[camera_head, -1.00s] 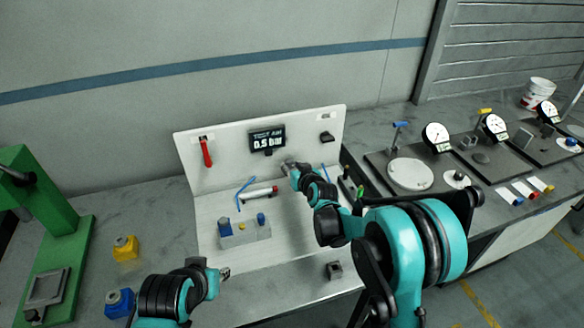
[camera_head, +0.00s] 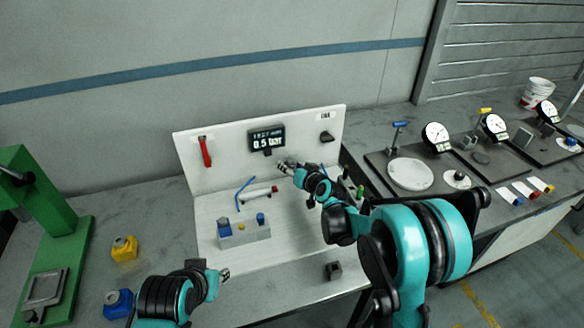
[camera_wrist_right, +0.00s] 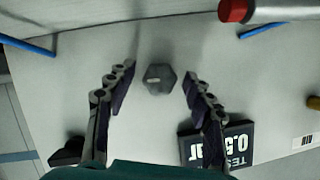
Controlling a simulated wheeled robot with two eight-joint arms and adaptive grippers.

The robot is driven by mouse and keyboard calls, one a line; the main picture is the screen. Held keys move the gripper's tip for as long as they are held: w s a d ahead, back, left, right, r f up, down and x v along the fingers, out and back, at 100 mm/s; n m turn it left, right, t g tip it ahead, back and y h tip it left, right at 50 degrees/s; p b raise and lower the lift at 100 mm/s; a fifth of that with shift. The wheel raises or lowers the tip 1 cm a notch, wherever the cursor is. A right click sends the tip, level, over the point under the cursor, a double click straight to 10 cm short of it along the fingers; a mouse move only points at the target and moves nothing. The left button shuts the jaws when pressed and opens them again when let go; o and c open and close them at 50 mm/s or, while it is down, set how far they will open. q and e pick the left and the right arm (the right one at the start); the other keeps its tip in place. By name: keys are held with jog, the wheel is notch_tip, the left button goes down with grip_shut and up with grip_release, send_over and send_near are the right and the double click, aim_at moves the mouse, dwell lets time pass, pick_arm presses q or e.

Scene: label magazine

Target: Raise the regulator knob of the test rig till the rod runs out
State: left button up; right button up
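The test rig is a white panel (camera_head: 225,165) with a white base. Its dark display (camera_head: 267,140) reads 0.5 bar and also shows in the right wrist view (camera_wrist_right: 222,146). A dark faceted knob (camera_wrist_right: 160,78) shows between the fingers of my right gripper (camera_wrist_right: 158,82), which is open with a gap on both sides. In the head view my right gripper (camera_head: 284,165) is just below the display and hides the knob. A white cylinder with a red end (camera_head: 258,194) lies below; no extended rod can be made out. My left gripper (camera_head: 224,274) is at the base's front left, its fingers too small to read.
A red lever (camera_head: 205,151) and a black knob (camera_head: 327,136) are on the panel. Dial gauges (camera_head: 436,137) stand right; a green press (camera_head: 48,215) stands left.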

jog(key=v, duration=1.2)
dwell(1.5)
